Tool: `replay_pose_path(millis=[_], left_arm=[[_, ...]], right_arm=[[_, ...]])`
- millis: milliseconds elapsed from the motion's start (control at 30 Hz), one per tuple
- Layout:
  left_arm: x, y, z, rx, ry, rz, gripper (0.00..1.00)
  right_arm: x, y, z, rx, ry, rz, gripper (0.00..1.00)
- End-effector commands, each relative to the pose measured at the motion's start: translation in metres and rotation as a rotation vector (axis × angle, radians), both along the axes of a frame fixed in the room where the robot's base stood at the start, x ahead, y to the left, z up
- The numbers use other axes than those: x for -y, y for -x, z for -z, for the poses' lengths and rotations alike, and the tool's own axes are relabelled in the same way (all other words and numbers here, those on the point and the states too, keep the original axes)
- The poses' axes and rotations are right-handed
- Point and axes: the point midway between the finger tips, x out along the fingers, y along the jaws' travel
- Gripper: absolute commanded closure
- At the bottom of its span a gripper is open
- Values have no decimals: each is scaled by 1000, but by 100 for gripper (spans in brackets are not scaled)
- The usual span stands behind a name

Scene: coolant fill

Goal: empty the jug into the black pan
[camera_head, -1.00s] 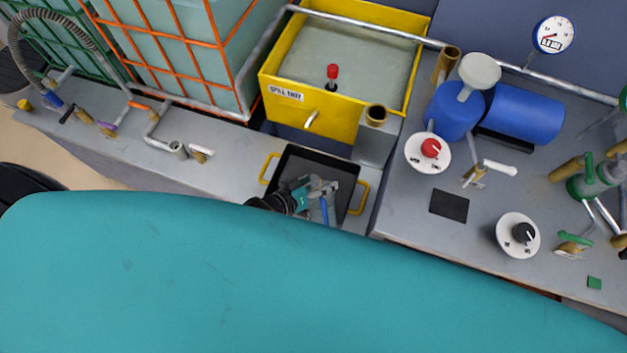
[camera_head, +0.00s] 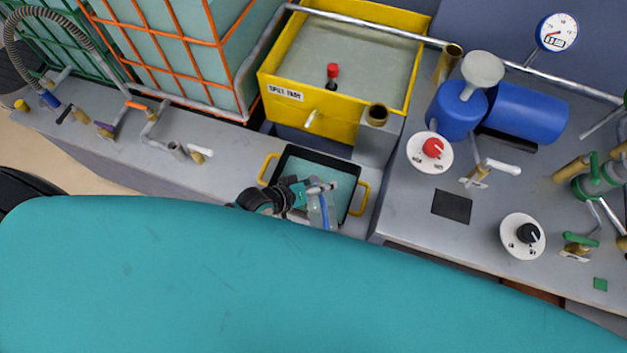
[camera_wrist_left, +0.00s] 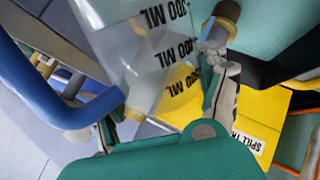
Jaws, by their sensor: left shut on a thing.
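The black pan (camera_head: 320,158) with yellow side handles sits on the grey bench below the yellow tank. Teal liquid (camera_head: 335,182) covers its floor. The clear jug (camera_head: 318,212) with a blue handle is at the pan's front part, partly hidden by my left gripper (camera_head: 312,188) and my teal body. In the left wrist view the jug (camera_wrist_left: 150,45) shows black volume marks that slant across the picture, and its blue handle is at the left. My left gripper (camera_wrist_left: 165,92) is shut on the jug. I cannot tell how much liquid is inside. My right gripper is out of view.
The yellow spill tank (camera_head: 285,112) stands behind the pan, with a grey block and brass pipe (camera_head: 377,115) at its right. Dials, a blue pump (camera_head: 525,110) and valves fill the right bench. The bench left of the pan has pipe stubs (camera_head: 198,152).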

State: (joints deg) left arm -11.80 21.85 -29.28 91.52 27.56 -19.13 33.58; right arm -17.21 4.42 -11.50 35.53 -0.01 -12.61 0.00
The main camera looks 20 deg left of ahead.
Motion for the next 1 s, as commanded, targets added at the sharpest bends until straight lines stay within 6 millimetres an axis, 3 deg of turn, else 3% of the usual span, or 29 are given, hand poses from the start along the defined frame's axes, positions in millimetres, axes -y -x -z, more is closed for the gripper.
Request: replay_pose_path(millis=[1000], left_arm=[[-1,-4,5,-68,39,0,84]], right_arm=[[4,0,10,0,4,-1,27]])
